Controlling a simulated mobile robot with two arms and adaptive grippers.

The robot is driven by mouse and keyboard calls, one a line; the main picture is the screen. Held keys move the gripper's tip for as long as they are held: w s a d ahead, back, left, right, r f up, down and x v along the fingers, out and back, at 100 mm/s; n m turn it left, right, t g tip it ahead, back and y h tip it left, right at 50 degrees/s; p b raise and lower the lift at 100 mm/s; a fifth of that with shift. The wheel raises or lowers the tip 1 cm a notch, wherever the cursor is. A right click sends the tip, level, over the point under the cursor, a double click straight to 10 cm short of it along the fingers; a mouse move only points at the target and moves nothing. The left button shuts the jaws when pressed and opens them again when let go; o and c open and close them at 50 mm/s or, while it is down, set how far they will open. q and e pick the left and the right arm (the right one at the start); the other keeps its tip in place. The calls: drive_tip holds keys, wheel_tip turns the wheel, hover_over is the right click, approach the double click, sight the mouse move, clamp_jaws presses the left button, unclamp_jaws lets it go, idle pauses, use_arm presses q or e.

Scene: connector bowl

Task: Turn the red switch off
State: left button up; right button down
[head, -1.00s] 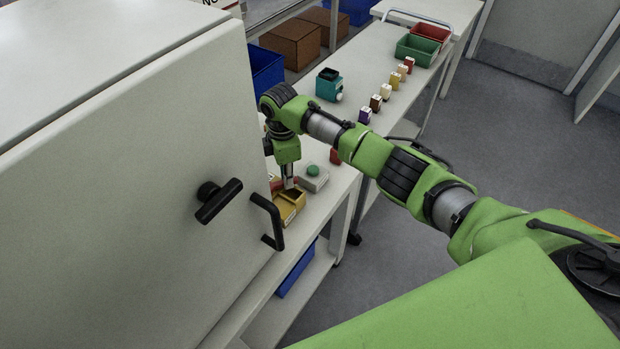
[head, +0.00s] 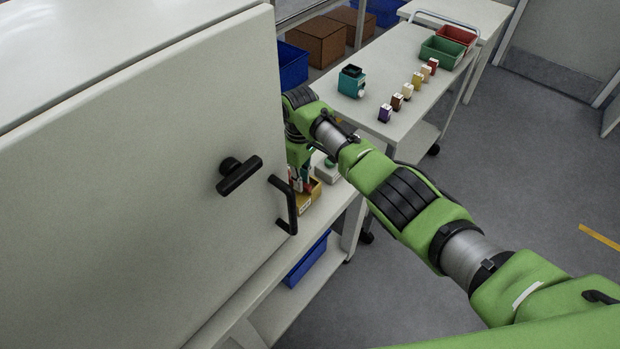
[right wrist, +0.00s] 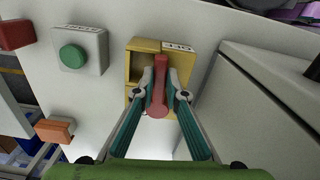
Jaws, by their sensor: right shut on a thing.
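The red switch (right wrist: 159,88) is a long red lever on a yellow box (right wrist: 144,44) in the right wrist view. The box has an open hollow on its left side and a small label on its top edge. My right gripper (right wrist: 160,94) has one finger on each side of the lever and is shut on it. In the head view the same gripper (head: 302,181) is over the yellow box (head: 311,196), partly hidden by the arm, and only a little red shows there. My left gripper is in neither view.
A grey box with a green button (right wrist: 74,56) stands beside the yellow box. A red block (right wrist: 15,35) and an orange block (right wrist: 55,131) lie further left. A white cabinet (head: 130,180) with black handles stands close by. A trolley behind holds a teal device (head: 352,82) and several small blocks.

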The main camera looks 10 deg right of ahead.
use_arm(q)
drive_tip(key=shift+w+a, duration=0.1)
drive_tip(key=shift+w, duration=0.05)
use_arm(e)
drive_tip(key=shift+s+a+r+m, duration=0.15)
drive_tip(key=shift+a+m, duration=0.1)
drive_tip(key=shift+m, duration=0.25)
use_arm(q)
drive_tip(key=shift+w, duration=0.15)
use_arm(e)
drive_tip(key=c, duration=2)
unclamp_jaws()
drive_tip(key=shift+s, duration=0.1)
drive_tip(key=shift+c, duration=0.2)
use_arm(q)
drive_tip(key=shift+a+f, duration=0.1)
use_arm(e)
wheel_tip(320, 180, up, 12)
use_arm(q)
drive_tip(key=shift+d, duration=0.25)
